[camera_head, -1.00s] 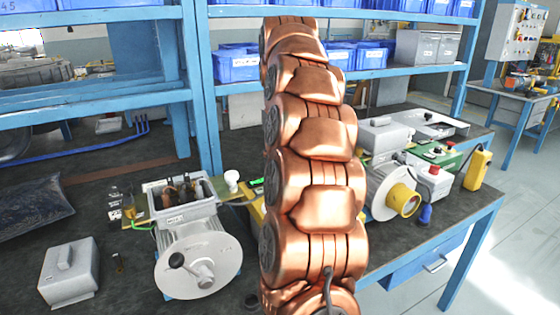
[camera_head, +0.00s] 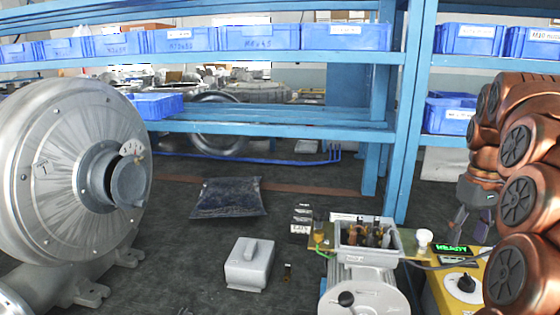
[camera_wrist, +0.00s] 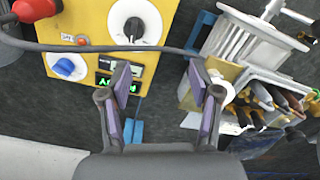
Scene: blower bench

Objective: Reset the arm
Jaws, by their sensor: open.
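My copper-coloured arm fills the right edge of the head view, folded, with my gripper (camera_head: 472,222) hanging down from it. The gripper is above the bench, close to a yellow control box (camera_head: 435,293) with a dial and a green display reading "READY". In the wrist view my gripper (camera_wrist: 163,108) has its two purple-padded fingers spread apart, with nothing between them. The yellow box (camera_wrist: 88,28) lies beyond the fingers at upper left, with a black dial, a blue knob and a red button. A dark cable crosses in front of it.
A motor with an open terminal box (camera_head: 365,250) stands left of the gripper. A grey cover (camera_head: 250,264), a dark bag (camera_head: 228,197) and a big metal blower (camera_head: 75,180) are farther left. Blue shelving (camera_head: 409,120) with blue bins rises behind.

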